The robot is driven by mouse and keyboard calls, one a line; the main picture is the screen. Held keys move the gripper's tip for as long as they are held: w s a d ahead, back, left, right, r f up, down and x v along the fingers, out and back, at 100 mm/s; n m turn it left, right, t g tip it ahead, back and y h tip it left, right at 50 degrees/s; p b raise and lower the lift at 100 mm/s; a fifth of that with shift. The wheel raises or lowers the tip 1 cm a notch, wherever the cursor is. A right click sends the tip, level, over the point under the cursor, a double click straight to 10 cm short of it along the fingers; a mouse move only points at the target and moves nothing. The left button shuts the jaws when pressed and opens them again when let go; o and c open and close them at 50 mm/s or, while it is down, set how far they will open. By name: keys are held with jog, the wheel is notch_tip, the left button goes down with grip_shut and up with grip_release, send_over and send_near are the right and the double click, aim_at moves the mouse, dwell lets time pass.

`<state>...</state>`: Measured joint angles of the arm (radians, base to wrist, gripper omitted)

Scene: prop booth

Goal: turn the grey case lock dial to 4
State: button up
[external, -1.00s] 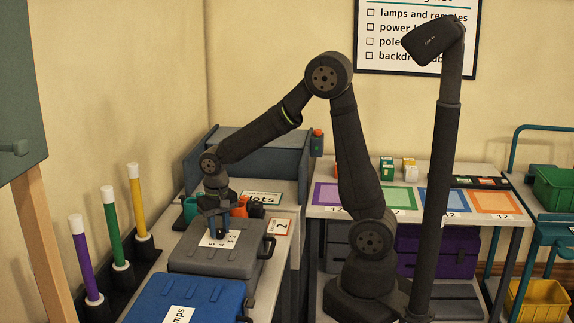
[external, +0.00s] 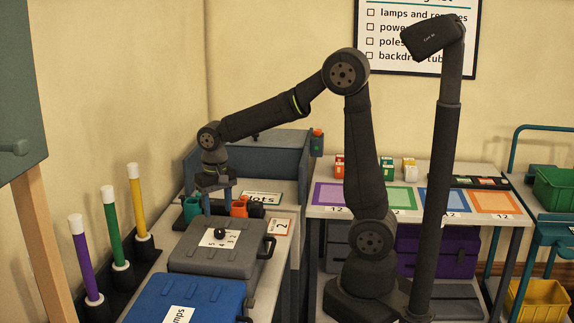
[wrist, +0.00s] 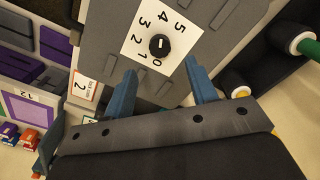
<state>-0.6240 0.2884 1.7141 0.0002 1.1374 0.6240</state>
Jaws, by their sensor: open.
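The grey case (external: 213,262) lies flat on the bench, with a white number card (external: 214,241) on its lid. The black dial (external: 221,232) stands on this card; it also shows in the wrist view (wrist: 160,46), ringed by the numbers 0 to 5. Its short white mark runs along the line between 4 and 0; it seems to lie toward the 4 side, but it is too small to be sure. My gripper (external: 217,203) is open and empty above the case, apart from the dial. In the wrist view its two blue fingers (wrist: 163,82) are spread below the dial.
A blue case (external: 190,298) lies in front of the grey one. Purple, green and yellow tubes (external: 115,236) stand upright on the left. Teal, orange and black items (external: 240,207) sit close behind the case. The space above the lid is clear.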

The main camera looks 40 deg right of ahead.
aim_at(219, 230)
notch_tip(219, 230, up, 10)
jog(key=shift+r, duration=0.2)
jog(key=shift+f, duration=0.1)
dwell(0.4)
notch_tip(219, 230, down, 17)
jog(key=shift+f, duration=0.15)
dwell(0.5)
jog(key=shift+f, duration=0.2)
jog(key=shift+r+n, duration=0.2)
jog(key=shift+n, duration=0.6)
jog(key=n, duration=1)
jog(key=shift+n, duration=2.2)
